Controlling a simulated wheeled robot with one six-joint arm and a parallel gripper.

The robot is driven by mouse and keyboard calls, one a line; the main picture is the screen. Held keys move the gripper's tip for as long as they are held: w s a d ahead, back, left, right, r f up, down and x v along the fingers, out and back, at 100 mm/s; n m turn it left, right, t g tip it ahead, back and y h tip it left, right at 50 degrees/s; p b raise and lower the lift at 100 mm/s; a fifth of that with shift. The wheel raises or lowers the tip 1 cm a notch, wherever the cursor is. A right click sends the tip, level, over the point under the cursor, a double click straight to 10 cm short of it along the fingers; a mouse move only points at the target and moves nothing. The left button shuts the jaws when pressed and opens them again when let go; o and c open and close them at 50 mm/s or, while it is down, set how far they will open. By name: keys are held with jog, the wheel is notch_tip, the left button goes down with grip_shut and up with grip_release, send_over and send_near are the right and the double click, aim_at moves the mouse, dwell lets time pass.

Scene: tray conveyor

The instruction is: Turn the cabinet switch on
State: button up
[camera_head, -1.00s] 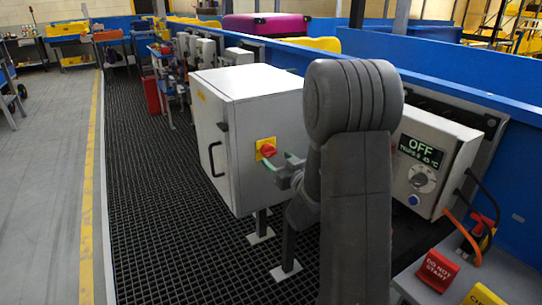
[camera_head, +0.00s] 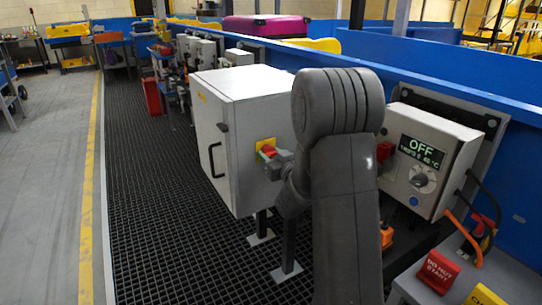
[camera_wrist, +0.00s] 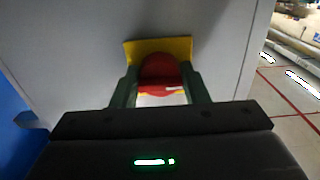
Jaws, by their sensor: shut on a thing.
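The cabinet (camera_head: 235,130) is a pale grey box on legs, with a black handle on its door. Its switch (camera_wrist: 160,70) is a red knob on a yellow plate (camera_wrist: 184,48), mounted on the cabinet's side. In the head view the switch (camera_head: 268,149) is partly hidden by my gripper (camera_head: 270,158). In the wrist view my gripper (camera_wrist: 160,92) has its two green fingers on either side of the red knob, shut on it. The knob's exact angle is hard to tell.
To the right, a control box (camera_head: 430,160) shows "OFF" on its display. A red "DO NOT START" block (camera_head: 438,270) lies on a grey surface at the lower right. Black grating (camera_head: 150,200) covers the floor left of the cabinet.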

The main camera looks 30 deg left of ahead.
jog(key=shift+m, duration=0.5)
jog(key=m, duration=0.8)
jog(key=shift+s, duration=0.1)
jog(key=m+p, duration=0.1)
jog(key=m, duration=0.4)
jog(key=shift+r, duration=0.1)
jog(key=shift+m+p, duration=0.5)
jog(key=shift+m, duration=1.4)
jog(key=o, duration=1)
